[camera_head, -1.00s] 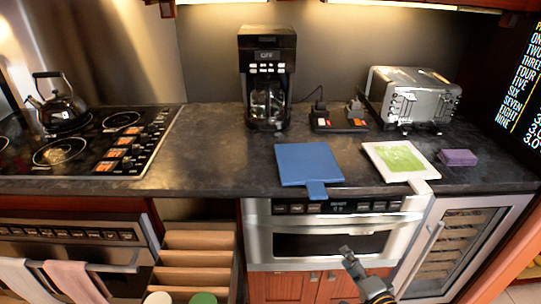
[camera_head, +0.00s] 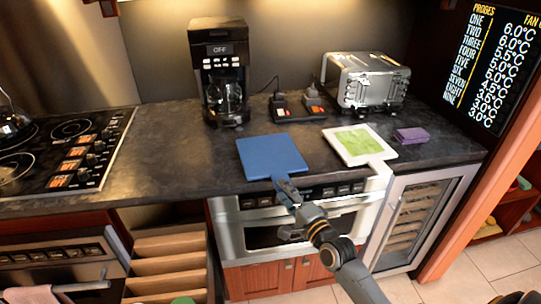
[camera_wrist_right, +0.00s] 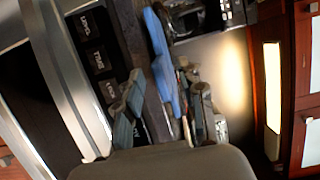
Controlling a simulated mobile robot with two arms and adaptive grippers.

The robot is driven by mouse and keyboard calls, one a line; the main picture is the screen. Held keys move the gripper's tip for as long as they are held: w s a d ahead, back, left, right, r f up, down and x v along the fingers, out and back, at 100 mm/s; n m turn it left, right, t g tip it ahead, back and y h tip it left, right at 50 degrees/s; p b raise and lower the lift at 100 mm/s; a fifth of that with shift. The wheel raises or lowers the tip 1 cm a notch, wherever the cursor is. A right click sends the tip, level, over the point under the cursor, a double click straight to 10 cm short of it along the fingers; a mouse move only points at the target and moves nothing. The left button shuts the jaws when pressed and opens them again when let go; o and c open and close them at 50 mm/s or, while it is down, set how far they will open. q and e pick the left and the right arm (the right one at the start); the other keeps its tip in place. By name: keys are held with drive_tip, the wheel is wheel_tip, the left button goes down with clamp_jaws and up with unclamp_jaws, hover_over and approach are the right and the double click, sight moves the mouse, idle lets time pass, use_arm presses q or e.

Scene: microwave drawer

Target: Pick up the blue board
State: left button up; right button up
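The blue board (camera_head: 271,156) lies flat on the dark counter near its front edge. Its handle points toward the front edge and is largely covered by my right gripper (camera_head: 287,188) in the head view. In the right wrist view the board (camera_wrist_right: 164,82) shows nearly edge-on, a thin blue strip reaching in between the fingers of my right gripper (camera_wrist_right: 165,108). The fingers stand apart on either side of it, with gaps visible, so the gripper looks open around the handle end. My left gripper is not in view.
A white board with a green face (camera_head: 358,145) and a purple block (camera_head: 411,135) lie to the right. Behind are a coffee maker (camera_head: 222,75) and a toaster (camera_head: 366,80). The steel microwave drawer (camera_head: 228,232) sits below the counter edge. The counter left of the blue board is clear.

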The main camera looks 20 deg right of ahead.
drive_tip(key=w, duration=0.4)
drive_tip(key=shift+w+a+f+p, duration=0.1)
drive_tip(key=shift+w+a+p, duration=0.05)
drive_tip(key=shift+a+p, duration=0.2)
clamp_jaws()
drive_tip(key=shift+r, duration=0.25)
